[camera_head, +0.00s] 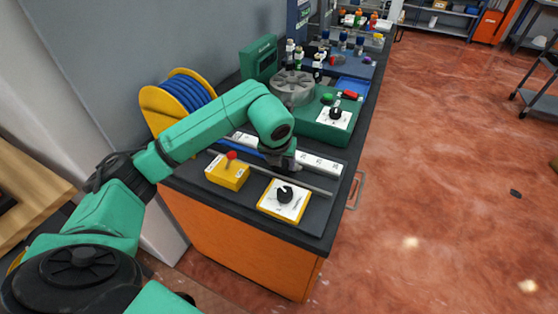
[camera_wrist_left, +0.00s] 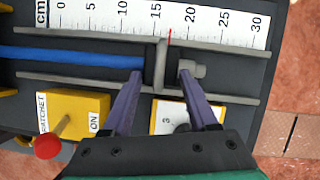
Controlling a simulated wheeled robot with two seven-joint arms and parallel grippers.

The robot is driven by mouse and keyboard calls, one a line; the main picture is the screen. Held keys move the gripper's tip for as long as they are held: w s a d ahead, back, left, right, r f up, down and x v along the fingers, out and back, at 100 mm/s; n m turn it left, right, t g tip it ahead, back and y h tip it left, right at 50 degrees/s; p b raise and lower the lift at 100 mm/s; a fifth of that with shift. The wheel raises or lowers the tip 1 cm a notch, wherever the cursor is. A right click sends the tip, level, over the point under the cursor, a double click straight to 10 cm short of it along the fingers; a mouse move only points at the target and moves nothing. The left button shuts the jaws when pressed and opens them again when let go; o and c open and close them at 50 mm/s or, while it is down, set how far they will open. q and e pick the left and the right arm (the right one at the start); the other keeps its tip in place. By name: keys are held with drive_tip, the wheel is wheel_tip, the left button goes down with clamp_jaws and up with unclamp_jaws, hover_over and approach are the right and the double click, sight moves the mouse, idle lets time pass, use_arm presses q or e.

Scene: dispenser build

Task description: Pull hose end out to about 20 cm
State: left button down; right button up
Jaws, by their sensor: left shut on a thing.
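The blue hose (camera_wrist_left: 80,57) lies along a track between two grey rails in the left wrist view. Its end carries a grey fitting with an upright flange (camera_wrist_left: 160,68) and a stub (camera_wrist_left: 195,70) on the right. A thin red pointer (camera_wrist_left: 169,38) stands at about 17 on the white cm scale (camera_wrist_left: 110,18). My left gripper (camera_wrist_left: 159,75) is shut on the hose end, one finger on either side of the flange. In the head view my left gripper (camera_head: 284,160) is over the track and covers the hose end. My right gripper is not in view.
A yellow reel of blue hose (camera_head: 150,105) stands behind my arm. A yellow ratchet box (camera_head: 228,175) with a red-knobbed lever and a dial panel (camera_head: 270,207) sit at the bench's front. The lever side reads ON. A green machine (camera_head: 315,128) stands behind the scale.

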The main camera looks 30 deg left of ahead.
use_arm(q)
drive_tip(key=shift+d, duration=1.4)
idle(0.4)
drive_tip(key=shift+c, duration=0.5)
unclamp_jaws()
drive_tip(key=shift+d, duration=0.15)
drive_tip(key=shift+r, duration=0.1)
